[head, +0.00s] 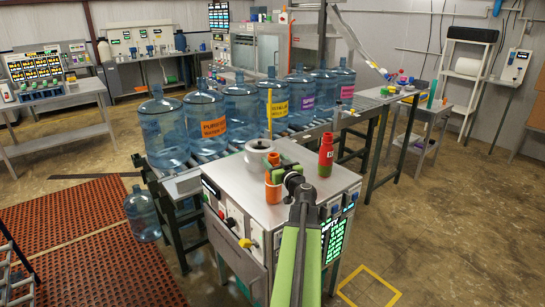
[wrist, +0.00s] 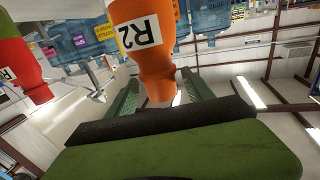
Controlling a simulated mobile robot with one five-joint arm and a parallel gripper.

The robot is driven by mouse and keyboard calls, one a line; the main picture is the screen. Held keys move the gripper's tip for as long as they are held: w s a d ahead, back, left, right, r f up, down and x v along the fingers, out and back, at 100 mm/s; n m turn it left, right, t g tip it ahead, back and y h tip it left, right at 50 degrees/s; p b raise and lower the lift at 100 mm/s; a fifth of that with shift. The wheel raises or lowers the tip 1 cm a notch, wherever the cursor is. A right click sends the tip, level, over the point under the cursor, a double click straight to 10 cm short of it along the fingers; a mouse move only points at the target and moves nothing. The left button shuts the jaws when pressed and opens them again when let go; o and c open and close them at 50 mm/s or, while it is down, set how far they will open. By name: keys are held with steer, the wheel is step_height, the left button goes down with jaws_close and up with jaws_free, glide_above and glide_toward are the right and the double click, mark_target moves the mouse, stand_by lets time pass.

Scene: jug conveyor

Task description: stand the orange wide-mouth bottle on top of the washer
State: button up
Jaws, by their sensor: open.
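The orange bottle (head: 273,191) stands upright at the front of the metal cabinet top, which I take as the washer (head: 231,188). In the wrist view, which is upside down, the orange bottle (wrist: 150,45) carries a white R2 label and its neck lies between my jaws. My gripper (head: 284,177) is at the bottle and partly hides it in the head view. In the wrist view my gripper (wrist: 160,90) has its green fingers apart, one on each side of the neck. The bottle's base contact is hard to see.
A red bottle (head: 326,158) with a green lower part stands right of the orange one. A grey round pot (head: 258,153) sits behind it. Several blue water jugs (head: 213,126) line the conveyor behind. Another jug (head: 141,214) is low on the left.

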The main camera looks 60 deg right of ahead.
steer(key=v, duration=0.7)
steer(key=shift+s, duration=0.25)
